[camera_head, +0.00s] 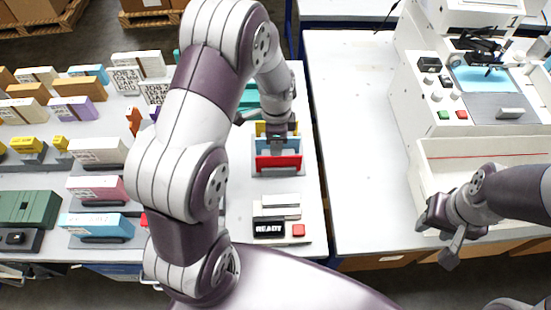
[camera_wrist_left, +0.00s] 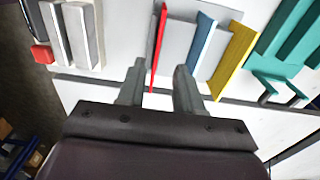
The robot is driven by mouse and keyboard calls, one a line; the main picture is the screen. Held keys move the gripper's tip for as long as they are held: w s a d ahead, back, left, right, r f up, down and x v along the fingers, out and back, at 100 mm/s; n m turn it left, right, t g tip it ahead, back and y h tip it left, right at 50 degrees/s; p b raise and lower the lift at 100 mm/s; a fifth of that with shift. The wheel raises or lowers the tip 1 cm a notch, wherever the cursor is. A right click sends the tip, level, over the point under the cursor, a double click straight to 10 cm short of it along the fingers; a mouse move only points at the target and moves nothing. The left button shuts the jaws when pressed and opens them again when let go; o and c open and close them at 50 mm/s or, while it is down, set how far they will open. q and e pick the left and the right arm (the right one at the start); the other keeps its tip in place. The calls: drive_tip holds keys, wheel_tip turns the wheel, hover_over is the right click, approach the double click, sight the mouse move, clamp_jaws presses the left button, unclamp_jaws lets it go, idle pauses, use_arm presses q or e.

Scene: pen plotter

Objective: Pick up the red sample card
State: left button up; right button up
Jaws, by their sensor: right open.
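The red sample card (camera_head: 279,163) stands upright in a grey holder in the head view, in front of a blue card (camera_head: 268,146) and a yellow card (camera_head: 262,129). In the left wrist view the red card (camera_wrist_left: 157,45) is seen nearly edge-on. My left gripper (camera_head: 278,143) is over the cards. In its wrist view the open fingers (camera_wrist_left: 161,76) appear on either side of the red card, with a gap visible between them; contact cannot be told. My right gripper (camera_head: 436,242) is open and empty, beside the white machine at the right.
A black READY block (camera_head: 269,228) and a red button (camera_head: 298,230) lie in front of the holder. Teal racks (camera_wrist_left: 285,40) stand behind the yellow card. Boxes on stands fill the left table. The white table (camera_head: 362,150) right of the holder is clear.

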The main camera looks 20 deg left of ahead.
sight(279, 158)
use_arm(q)
drive_tip(key=f, duration=0.4)
drive_tip(key=f+p, duration=0.1)
drive_tip(key=f, duration=0.2)
drive_tip(key=shift+d+f, duration=0.1)
drive_tip(key=shift+d, duration=0.4)
drive_tip(key=c, duration=0.4)
clamp_jaws()
